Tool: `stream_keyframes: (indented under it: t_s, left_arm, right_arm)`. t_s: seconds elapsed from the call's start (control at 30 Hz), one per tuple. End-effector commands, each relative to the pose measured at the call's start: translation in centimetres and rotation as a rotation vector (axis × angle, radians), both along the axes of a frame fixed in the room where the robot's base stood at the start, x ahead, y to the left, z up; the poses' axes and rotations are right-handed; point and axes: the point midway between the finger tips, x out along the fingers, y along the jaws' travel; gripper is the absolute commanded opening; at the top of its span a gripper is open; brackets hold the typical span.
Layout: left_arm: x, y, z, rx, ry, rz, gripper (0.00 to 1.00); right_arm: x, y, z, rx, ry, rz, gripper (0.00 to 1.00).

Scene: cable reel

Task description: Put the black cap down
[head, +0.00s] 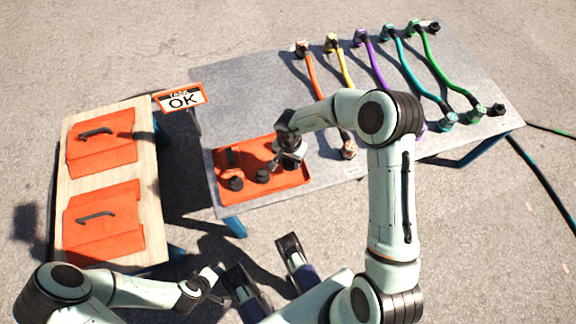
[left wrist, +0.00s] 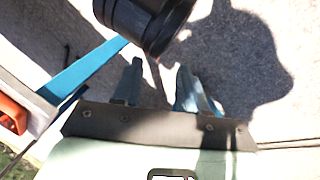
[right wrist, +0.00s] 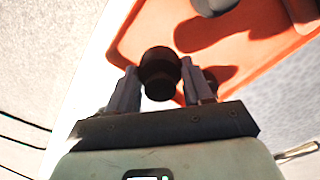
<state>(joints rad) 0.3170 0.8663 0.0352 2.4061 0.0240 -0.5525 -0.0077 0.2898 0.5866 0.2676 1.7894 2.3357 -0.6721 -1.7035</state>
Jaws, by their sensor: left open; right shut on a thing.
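My right gripper (head: 279,162) is over the orange tray (head: 286,190) on the grey table. In the right wrist view the gripper (right wrist: 160,85) is shut on a black cap (right wrist: 159,68), with the tray's orange surface behind it. Whether the cap touches the tray cannot be told. Other black caps stand on the tray, one at its front left (head: 235,184) and one nearer the gripper (head: 262,177). My left gripper (head: 212,284) is open and empty, low at the front; its two fingers (left wrist: 160,88) show apart over the ground in the left wrist view.
Several coloured cables, including a purple one (head: 376,66) and a green one (head: 440,68), lie across the grey table (head: 240,90). A wooden table (head: 66,160) at left bears two orange panels with black handles.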

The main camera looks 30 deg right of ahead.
Motion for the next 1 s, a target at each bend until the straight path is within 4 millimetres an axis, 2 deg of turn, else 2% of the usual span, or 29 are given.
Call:
stream_keyframes:
  t_s: [0.13, 0.37, 0.73, 0.77, 0.83, 1.0]
  left_arm:
    - [0.7, 0.3, -0.5, 0.008, -0.018, 0.008, 0.43]
    - [2.6, 1.4, -1.9, 0.035, -0.068, 0.028, 0.43]
    - [2.6, 1.3, -1.6, 0.034, -0.069, 0.028, 0.43]
    - [2.5, 1.3, -1.6, 0.033, -0.067, 0.027, 0.43]
    - [2.5, 1.3, -1.7, 0.033, -0.067, 0.027, 0.43]
    - [2.6, 1.3, -1.7, 0.033, -0.067, 0.026, 0.43]
  right_arm:
    - [0.0, 0.0, -1.2, -0.001, 0.001, 0.001, 0.14]
    - [0.0, 0.0, -4.4, -0.001, 0.001, 0.001, 0.14]
    - [0.0, 0.0, -4.6, -0.001, -0.001, 0.000, 0.14]
    - [0.0, 0.0, -4.6, -0.001, -0.001, 0.000, 0.53]
    - [0.0, 0.0, -4.6, -0.001, -0.001, 0.000, 0.76]
    - [0.0, 0.0, -4.6, -0.001, -0.001, 0.000, 0.76]
